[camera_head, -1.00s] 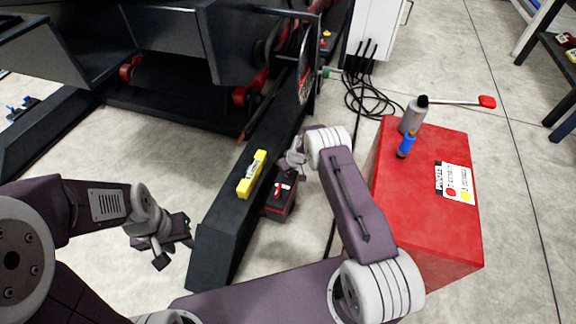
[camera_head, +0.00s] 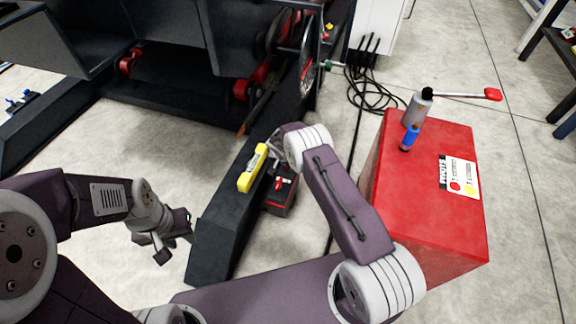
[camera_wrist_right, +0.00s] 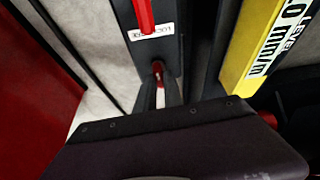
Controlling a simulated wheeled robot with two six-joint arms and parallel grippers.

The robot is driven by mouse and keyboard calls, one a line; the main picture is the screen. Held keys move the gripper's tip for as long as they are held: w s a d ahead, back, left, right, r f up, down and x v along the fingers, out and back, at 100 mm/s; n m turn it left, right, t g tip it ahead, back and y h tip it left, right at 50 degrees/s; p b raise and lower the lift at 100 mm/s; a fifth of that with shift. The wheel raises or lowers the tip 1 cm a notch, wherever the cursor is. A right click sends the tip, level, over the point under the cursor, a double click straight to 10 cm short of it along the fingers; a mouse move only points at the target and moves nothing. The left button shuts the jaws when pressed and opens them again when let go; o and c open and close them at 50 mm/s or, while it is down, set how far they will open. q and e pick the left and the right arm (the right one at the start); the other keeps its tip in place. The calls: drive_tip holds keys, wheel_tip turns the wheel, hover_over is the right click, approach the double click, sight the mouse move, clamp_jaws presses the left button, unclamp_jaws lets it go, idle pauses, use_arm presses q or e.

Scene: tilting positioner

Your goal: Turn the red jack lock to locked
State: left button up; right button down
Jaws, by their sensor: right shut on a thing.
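The red jack lock (camera_wrist_right: 158,70) shows as a small red end between the fingers of my right gripper (camera_wrist_right: 160,92) in the right wrist view. A longer red bar (camera_wrist_right: 145,14) lies beyond it, beside a white label on a dark part. In the head view, the dark and red jack (camera_head: 280,197) stands against the black beam, and my right gripper (camera_head: 274,152) is just above it, partly hidden by its wrist. My right gripper is shut on the lock. My left gripper (camera_head: 172,240) hangs left of the beam, away from the jack; its finger gap is unclear.
A yellow level (camera_head: 252,168) lies on the black beam (camera_head: 222,225), close to my right gripper. A red cabinet (camera_head: 425,220) with a grey bottle (camera_head: 417,107) and a blue item (camera_head: 409,138) stands to the right. Cables (camera_head: 372,95) lie on the floor behind.

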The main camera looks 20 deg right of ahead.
drive_tip(key=shift+a+m, duration=0.1)
drive_tip(key=shift+m, duration=0.4)
drive_tip(key=c, duration=1.5)
unclamp_jaws()
drive_tip(key=shift+o, duration=0.2)
drive_tip(key=p+v, duration=0.5)
drive_tip(key=v, duration=0.4)
drive_tip(key=shift+a, duration=0.15)
drive_tip(key=shift+w, duration=0.1)
